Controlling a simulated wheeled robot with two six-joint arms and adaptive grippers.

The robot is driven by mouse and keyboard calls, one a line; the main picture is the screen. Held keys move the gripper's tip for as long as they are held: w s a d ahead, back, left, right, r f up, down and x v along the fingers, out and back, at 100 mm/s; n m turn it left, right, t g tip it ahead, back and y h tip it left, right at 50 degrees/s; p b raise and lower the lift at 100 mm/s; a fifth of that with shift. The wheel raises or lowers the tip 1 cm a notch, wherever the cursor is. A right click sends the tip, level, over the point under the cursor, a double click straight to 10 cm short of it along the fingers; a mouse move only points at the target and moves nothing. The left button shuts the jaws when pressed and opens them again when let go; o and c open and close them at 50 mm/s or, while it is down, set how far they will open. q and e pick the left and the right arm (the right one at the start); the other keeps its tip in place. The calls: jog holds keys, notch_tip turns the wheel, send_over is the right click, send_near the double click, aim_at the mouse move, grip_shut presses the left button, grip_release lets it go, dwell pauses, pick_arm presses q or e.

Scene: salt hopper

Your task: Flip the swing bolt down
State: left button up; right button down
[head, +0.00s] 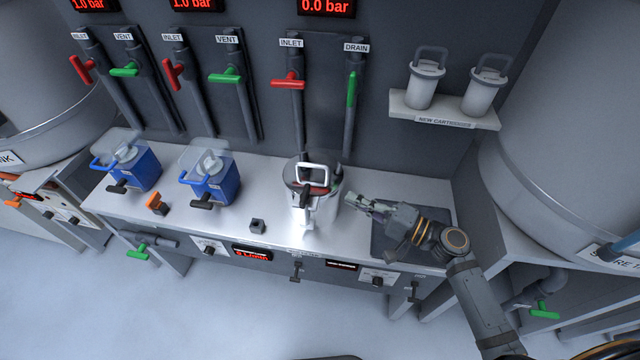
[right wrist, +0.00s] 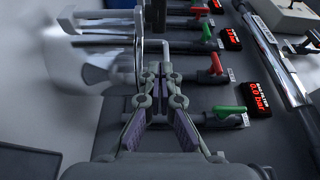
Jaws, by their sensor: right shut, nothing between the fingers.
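The steel filter housing (head: 318,213) stands on the bench, with a dark lid and a pale square handle (head: 312,175) on top. A dark piece (head: 305,194) at the front of its lid looks like the swing bolt; whether it is up or down is hard to tell. My right gripper (head: 352,199) is just right of the housing, at about lid height, shut and empty. In the right wrist view its fingertips (right wrist: 164,72) meet beside the blurred shiny housing (right wrist: 95,65); contact cannot be told. My left gripper is not in view.
Two blue units (head: 222,187) with clear covers stand left on the bench (head: 265,190). A small dark block (head: 258,225) and an orange-handled valve (head: 157,204) lie nearer. Behind are red inlet (head: 288,82) and green drain (head: 351,90) handles. A cartridge shelf (head: 445,112) hangs at right.

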aim_at(320, 191)
jog(key=p+x, duration=0.2)
jog(key=x, duration=0.6)
jog(key=shift+w+a+r+p, duration=0.15)
jog(key=shift+w+a+p, duration=0.05)
jog(key=shift+a+p, duration=0.15)
jog(key=shift+w+a, duration=0.35)
jog(key=shift+a, duration=0.15)
jog(key=shift+f, duration=0.2)
